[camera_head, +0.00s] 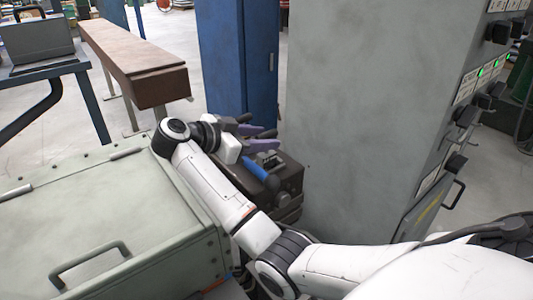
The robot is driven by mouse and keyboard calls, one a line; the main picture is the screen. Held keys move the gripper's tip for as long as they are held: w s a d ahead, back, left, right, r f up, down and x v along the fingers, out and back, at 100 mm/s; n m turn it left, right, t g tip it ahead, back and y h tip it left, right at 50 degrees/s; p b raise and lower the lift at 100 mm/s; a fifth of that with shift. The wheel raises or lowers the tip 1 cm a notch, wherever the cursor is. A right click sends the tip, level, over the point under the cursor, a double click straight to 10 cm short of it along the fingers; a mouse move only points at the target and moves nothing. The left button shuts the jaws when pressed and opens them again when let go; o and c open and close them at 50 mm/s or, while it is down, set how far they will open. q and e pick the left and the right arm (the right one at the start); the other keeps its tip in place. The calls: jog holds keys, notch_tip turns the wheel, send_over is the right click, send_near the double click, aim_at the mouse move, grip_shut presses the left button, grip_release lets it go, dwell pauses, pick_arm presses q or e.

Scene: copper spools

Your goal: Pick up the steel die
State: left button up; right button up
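My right arm comes in from the lower right and bends back to the right at its far end. Its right gripper (273,138) has two purple-grey fingers spread apart, with nothing seen between them. The gripper hangs over the back of a dark brown box-like unit (287,179). A blue handle-like piece (258,170) and small dark metal parts (270,157) lie on top of this unit, just in front of the fingers. I cannot tell whether any of these is the steel die. My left gripper is not in view.
A large grey cabinet (345,120) stands close on the right of the gripper. A blue cabinet (238,60) is behind it. A grey-green metal chest (110,215) with a handle fills the lower left, under my forearm. A brown beam (135,62) lies at the upper left.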

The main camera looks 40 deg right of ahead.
jog(key=x, duration=0.3)
jog(key=r+p+x, duration=0.1)
jog(key=x, duration=0.1)
jog(key=shift+s+d, duration=0.15)
jog(key=shift+d, duration=0.1)
jog(key=shift+d+f, duration=0.1)
jog(key=shift+f, duration=0.1)
grip_shut()
jog(key=shift+r, duration=0.1)
